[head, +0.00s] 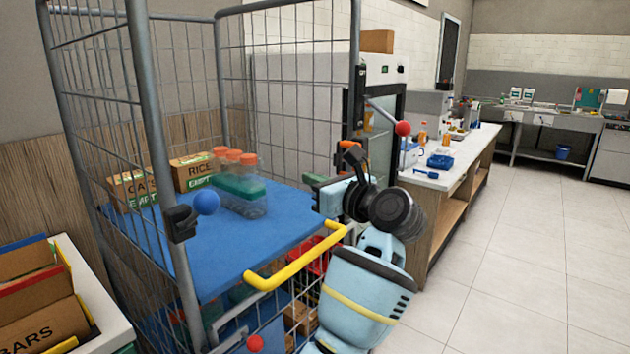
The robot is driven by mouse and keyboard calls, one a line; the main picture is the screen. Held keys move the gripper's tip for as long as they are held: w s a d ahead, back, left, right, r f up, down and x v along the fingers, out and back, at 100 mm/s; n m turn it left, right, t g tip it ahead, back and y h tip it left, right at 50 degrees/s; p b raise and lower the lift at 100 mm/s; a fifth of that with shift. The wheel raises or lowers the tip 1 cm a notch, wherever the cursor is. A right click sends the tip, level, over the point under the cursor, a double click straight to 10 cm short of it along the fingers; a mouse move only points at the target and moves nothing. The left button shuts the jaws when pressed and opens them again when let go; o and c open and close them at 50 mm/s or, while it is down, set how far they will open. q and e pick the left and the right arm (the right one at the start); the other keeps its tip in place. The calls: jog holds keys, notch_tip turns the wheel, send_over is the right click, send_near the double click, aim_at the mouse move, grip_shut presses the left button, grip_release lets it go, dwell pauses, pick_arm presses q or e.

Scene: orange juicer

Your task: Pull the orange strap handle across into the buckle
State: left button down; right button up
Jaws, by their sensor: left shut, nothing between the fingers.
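A wire roll cage with grey posts fills the left half of the head view. A small orange handle with black parts (350,147) shows by the cage's right front post, just above my left gripper; I cannot tell whether they touch. A dark buckle-like block (181,222) is fixed on the left front post, far left of the gripper. My left gripper (322,190) is shut and empty beside the right post, pointing left. Its fingertips are small and partly hidden. The strap itself is hard to make out. My right gripper is not in view.
The cage's blue shelf (265,222) holds boxes (192,171) and orange-capped bottles (240,185). A yellow bar (292,264) crosses its front edge. A counter (455,165) stands right; the tiled floor (540,260) is clear.

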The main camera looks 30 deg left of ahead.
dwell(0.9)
pick_arm(q)
jog(key=c, duration=1.6)
grip_release()
jog(key=shift+c, duration=0.2)
